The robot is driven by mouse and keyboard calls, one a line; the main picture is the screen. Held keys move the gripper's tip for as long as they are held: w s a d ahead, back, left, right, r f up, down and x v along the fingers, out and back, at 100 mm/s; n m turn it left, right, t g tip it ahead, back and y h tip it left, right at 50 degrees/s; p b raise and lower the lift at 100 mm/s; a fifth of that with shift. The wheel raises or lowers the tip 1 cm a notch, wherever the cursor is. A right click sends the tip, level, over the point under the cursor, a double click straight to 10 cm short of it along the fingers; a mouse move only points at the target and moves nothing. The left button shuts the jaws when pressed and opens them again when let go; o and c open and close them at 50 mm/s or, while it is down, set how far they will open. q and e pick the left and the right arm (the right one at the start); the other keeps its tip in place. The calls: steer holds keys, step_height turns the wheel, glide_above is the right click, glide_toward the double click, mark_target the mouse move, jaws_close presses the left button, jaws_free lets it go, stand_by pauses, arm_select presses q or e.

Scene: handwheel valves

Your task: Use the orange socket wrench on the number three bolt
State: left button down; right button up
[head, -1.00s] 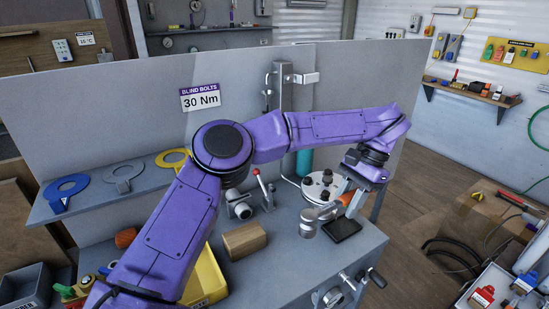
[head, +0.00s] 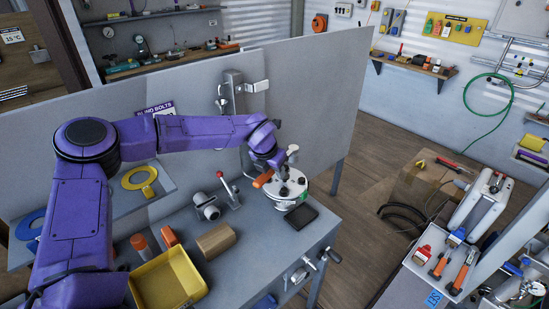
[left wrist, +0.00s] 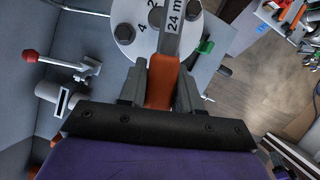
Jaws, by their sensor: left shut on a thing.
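My left gripper (head: 266,172) is shut on the orange handle of the socket wrench (head: 262,179). In the left wrist view its fingers (left wrist: 158,88) stand on both sides of the orange handle (left wrist: 159,88). The wrench's grey shaft (left wrist: 172,38), marked "24 m" with the rest cut off, reaches over the round flange plate (left wrist: 125,14). The flange (head: 287,197) stands on the bench, with bolts around its top. The numbers 4 and 2 show beside bolts; the number three is not readable. The wrench's socket end is out of the wrist view. My right gripper is not in view.
A yellow bin (head: 168,283) is at the front left. A grey panel (head: 320,100) rises behind.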

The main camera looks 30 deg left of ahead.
arm_select(q)
steer(key=m, duration=0.1)
steer(key=m+h, duration=0.1)
steer(key=m, duration=0.1)
steer(key=r+m+p, duration=0.1)
steer(key=shift+w+a+m+g+h, duration=0.3)
steer(key=shift+w+m+h, duration=0.1)
steer(key=shift+f+m, duration=0.25)
steer(key=shift+m, duration=0.05)
steer(key=shift+f, duration=1.25)
steer(key=shift+w+f, duration=0.1)
steer(key=shift+f, duration=1.1)
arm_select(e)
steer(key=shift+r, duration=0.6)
arm_select(q)
steer(key=shift+s+b, duration=0.25)
steer(key=shift+b, duration=0.2)
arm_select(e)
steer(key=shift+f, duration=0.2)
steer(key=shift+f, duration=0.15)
arm_select(q)
steer(key=shift+f+b, duration=1.2)
steer(key=shift+f, duration=0.1)
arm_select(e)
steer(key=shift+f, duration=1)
arm_select(q)
steer(key=shift+d, duration=0.1)
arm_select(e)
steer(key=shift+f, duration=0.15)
